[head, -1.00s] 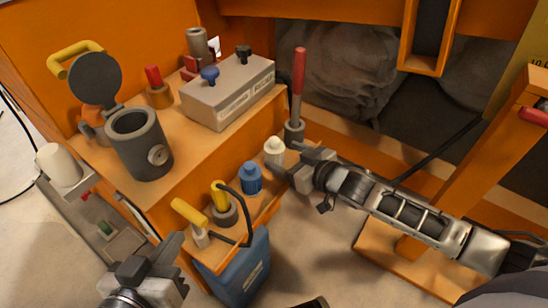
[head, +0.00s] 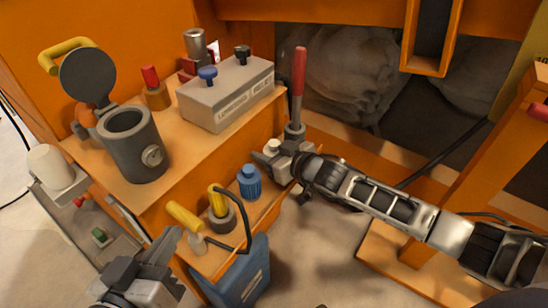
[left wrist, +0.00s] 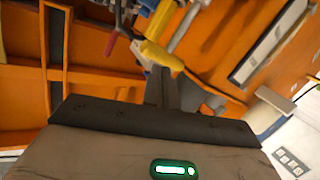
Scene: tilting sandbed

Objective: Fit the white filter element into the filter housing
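The white filter element (head: 273,146) stands on the lower orange shelf, beside a blue ribbed element (head: 249,182). My right gripper (head: 272,160) is at the white element with its fingers around it. Only the white top shows, and I cannot tell whether the fingers press on it. The filter housing (head: 140,160) is a dark grey upright cylinder on the upper shelf. Its round lid (head: 88,76) with a yellow handle is swung up, and its mouth is open. My left gripper (head: 176,241) is empty at the lower left; its fingers look together in the left wrist view (left wrist: 161,88).
A grey box (head: 228,95) with knobs and a red-handled lever (head: 299,88) stand behind. Yellow-handled parts (head: 186,215) and a black hose stand at the shelf's near end, above a blue container (head: 240,275). A white cylinder (head: 50,165) sits at the left.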

